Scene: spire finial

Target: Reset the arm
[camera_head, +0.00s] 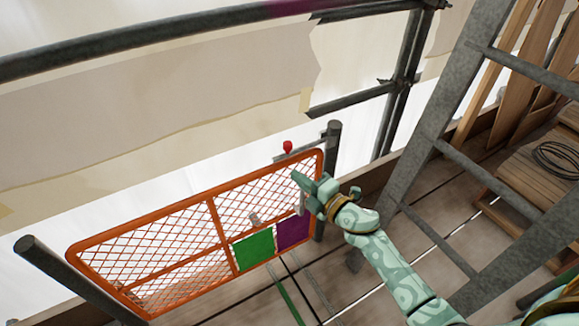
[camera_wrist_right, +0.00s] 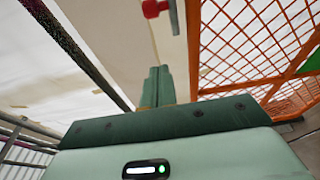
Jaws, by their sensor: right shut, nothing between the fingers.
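My right arm reaches in from the lower right in the head view. Its right gripper (camera_head: 301,180) is in front of the upper right corner of an orange mesh gate (camera_head: 213,215). In the right wrist view my right gripper's fingers (camera_wrist_right: 157,85) are together with nothing between them. A red knob (camera_head: 287,147) sits just above the gate's top edge, up and left of the gripper; it also shows in the right wrist view (camera_wrist_right: 154,8). The gripper looks apart from it. My left gripper is in neither view.
A green panel (camera_head: 254,250) and a purple panel (camera_head: 293,232) are on the gate's lower right. Grey posts (camera_head: 332,150) stand at both gate ends. A grey ladder (camera_head: 440,130) stands at the right, near my arm. A coiled cable (camera_head: 558,160) lies on stacked boards.

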